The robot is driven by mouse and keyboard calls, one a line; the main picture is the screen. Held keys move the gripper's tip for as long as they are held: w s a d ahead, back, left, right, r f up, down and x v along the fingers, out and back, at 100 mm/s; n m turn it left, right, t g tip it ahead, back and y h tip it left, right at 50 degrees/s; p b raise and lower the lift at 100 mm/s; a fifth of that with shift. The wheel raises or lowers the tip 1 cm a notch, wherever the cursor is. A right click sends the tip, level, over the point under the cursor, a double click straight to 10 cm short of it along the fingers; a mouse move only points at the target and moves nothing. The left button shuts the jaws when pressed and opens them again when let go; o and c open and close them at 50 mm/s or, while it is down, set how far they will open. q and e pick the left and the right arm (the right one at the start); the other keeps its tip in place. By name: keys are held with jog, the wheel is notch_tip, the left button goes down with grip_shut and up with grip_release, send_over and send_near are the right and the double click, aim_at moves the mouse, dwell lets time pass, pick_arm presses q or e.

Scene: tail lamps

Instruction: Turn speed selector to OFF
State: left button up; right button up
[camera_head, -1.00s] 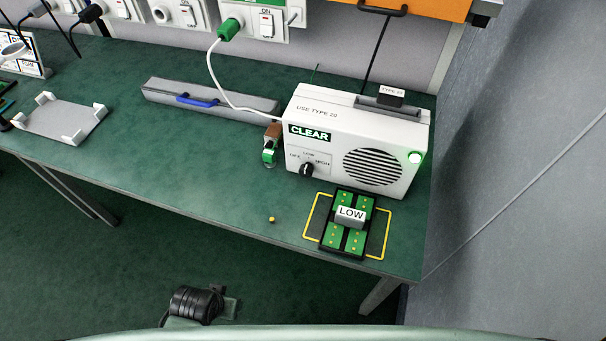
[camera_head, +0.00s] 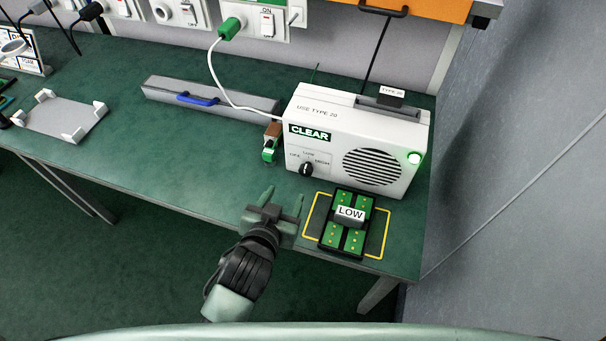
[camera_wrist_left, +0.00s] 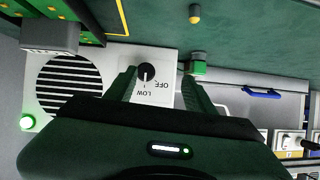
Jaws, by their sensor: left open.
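The speed selector is a black knob (camera_head: 306,169) on the front of a white box (camera_head: 335,120) marked "USE TYPE 20", with labels OFF, LOW and HIGH around it. In the left wrist view, upside down, the knob (camera_wrist_left: 146,73) shows a light mark that seems to point toward LOW. My left gripper (camera_head: 283,198) is open and empty, in front of and below the knob, apart from it in the head view. In the wrist view its fingers (camera_wrist_left: 158,85) lie either side of the knob's line of sight. My right gripper is not in view.
A green-and-brown part (camera_head: 270,143) stands left of the box. A small yellow piece (camera_wrist_left: 194,13) lies on the bench.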

aim_at(305, 173)
pick_arm(q)
jog(key=shift+w+d+r+m+t+h, duration=0.2)
jog(key=shift+w+d, duration=0.1)
jog(key=shift+d, duration=0.3)
jog(key=shift+w+d+r+m+t+h, duration=0.1)
jog(key=shift+w+d+r, duration=0.15)
jog(key=shift+d, duration=0.35)
jog(key=x, duration=0.7)
jog(key=shift+w+d, duration=0.15)
jog(key=shift+w, duration=0.05)
grip_shut()
